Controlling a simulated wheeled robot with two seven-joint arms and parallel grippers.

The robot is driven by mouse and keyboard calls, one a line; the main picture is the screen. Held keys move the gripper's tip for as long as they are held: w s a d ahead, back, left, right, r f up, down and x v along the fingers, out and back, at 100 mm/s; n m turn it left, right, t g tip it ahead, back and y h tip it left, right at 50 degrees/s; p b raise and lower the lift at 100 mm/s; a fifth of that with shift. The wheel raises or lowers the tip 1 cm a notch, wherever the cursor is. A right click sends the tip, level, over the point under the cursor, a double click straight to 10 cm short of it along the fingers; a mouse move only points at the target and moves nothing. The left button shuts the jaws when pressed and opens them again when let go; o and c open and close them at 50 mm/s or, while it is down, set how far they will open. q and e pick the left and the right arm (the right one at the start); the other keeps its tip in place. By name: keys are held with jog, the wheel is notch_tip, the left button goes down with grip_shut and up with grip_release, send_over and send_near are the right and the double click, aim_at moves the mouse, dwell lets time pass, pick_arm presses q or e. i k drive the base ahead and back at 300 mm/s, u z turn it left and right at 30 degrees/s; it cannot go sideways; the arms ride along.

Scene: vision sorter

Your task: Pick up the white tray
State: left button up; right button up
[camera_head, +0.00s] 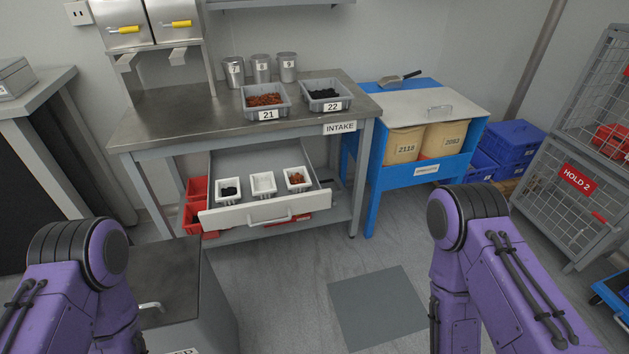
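Three small white trays sit side by side in an open drawer (237,218) under the steel table. The left white tray (229,200) holds dark bits. The middle white tray (264,195) looks empty. The right white tray (299,188) holds orange-brown bits. All three show fully from above. Only the purple upper parts of my two arms show, at the lower left and lower right. Neither of my grippers is in view.
Grey trays 21 (269,115) and 22 (333,106) stand on the intake table (185,122), with metal cups (261,68) behind. A blue bench (400,178) with paper sacks stands to the right. A dark-topped cabinet (185,270) is at lower left. Floor ahead is clear.

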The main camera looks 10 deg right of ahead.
aim_at(297, 179)
jog(key=z, duration=1.65)
jog(key=i, duration=2.9)
jog(key=u, duration=3.95)
jog(key=i, duration=0.25)
jog(key=u, duration=0.35)
